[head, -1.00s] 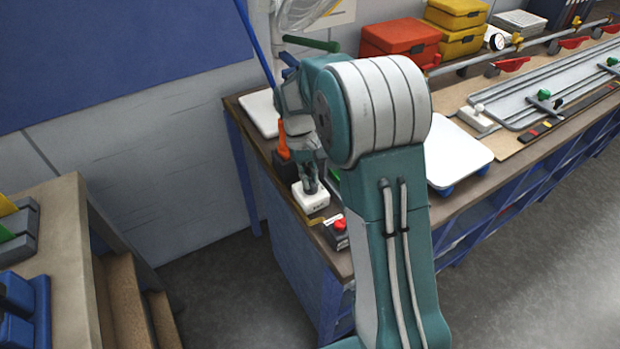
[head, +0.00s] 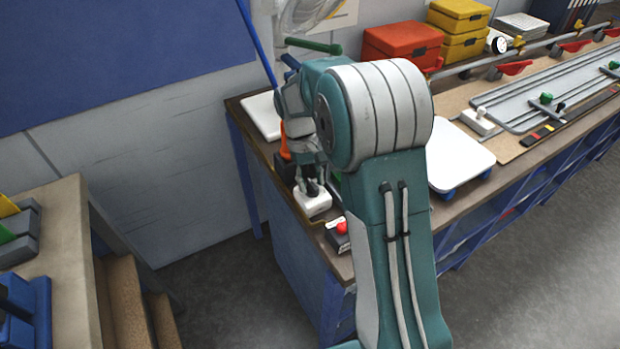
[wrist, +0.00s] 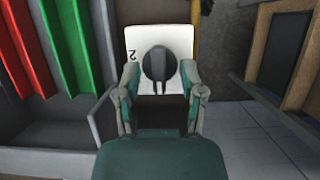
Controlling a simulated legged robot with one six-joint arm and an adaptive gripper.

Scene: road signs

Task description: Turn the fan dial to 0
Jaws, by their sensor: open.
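The fan dial is a round black knob (wrist: 159,65) on a white box (wrist: 182,35), seen in the wrist view. A digit that looks like 2, turned over in the picture, shows on the box left of the knob. The other markings are hidden or too small to read. The white box also shows in the head view (head: 314,203), near the bench's left end. My gripper (wrist: 160,85) is open, its two fingers on either side of the knob's lower part. I cannot tell whether they touch it. In the head view my gripper (head: 313,183) is right above the white box.
A box with a red button (head: 341,229) sits just in front of the white box. An orange-handled item (head: 284,143) stands behind it. A white plate on blue feet (head: 458,158) lies to the right. In the wrist view, red and green bars (wrist: 62,40) stand close on the left.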

